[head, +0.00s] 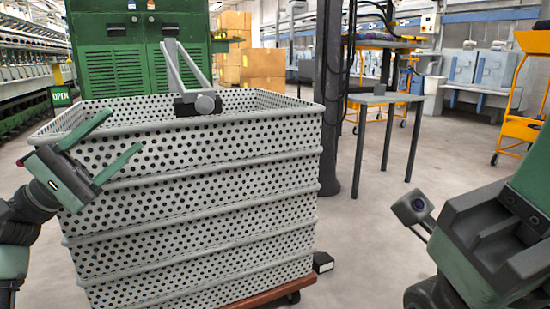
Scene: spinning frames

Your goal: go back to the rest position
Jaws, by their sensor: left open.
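My left gripper (122,144) is at the left, in front of the near left part of a large grey perforated bin (200,205). Its two green fingers are spread apart with nothing between them. Whether it touches the bin wall I cannot tell. My right arm shows at the lower right, but its gripper fingers are not in the picture. The inside of the bin is mostly hidden by its front wall.
The bin stands on a reddish-brown wheeled base (272,297). A green cabinet (112,70) is behind it. A dark post (329,100) and a grey table (386,98) stand right of the bin. An orange cart (522,130) is at the far right. The floor between is clear.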

